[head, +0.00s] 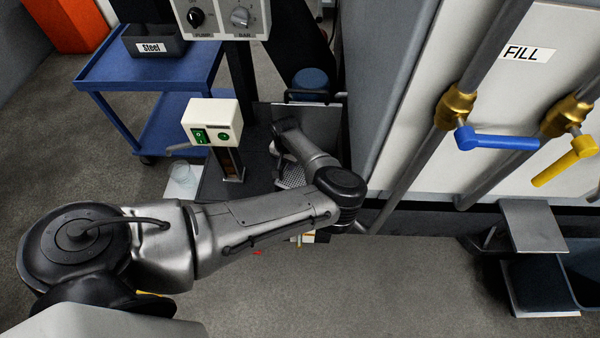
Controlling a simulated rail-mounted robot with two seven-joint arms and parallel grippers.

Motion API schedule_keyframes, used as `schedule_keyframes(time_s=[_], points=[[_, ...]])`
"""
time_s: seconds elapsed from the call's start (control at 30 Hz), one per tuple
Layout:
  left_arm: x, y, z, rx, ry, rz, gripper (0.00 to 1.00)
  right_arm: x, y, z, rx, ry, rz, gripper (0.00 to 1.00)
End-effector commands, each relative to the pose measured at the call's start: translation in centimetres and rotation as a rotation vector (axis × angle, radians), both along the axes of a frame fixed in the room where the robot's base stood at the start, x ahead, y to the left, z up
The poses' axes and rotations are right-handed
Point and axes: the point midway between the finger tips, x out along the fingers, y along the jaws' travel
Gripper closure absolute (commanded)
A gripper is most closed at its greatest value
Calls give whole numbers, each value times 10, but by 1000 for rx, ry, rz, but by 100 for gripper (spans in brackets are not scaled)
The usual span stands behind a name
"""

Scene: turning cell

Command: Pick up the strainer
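A small grey perforated piece (291,179), which looks like the strainer, shows in the head view just left of my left arm's elbow. My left arm comes in from the left and folds back at the elbow. Its wrist end points down at the dark bench beside the perforated piece. The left gripper (279,158) is small, dark and partly hidden there, close to the piece. I cannot tell whether its fingers are open or touch it. My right gripper is not in view.
A white box with green buttons (212,122) stands on a post left of the wrist. A blue cart (150,72) holds a bin marked Steel. Pipes with a blue handle (497,140) and a yellow handle (563,162) are on the right. The floor in front is mostly clear.

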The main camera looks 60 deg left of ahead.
Motion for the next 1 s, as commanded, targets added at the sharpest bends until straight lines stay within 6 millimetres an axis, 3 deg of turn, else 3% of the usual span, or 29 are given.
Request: schedule_keyframes(time_s=[0.33, 0.77, 1.0], points=[[0, 0, 0, 0, 0, 0, 100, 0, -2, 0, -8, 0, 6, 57], [0, 0, 1, 1, -1, 0, 100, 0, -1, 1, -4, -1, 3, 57], [-3, -1, 11, 1, -1, -1, 100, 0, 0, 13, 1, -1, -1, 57]])
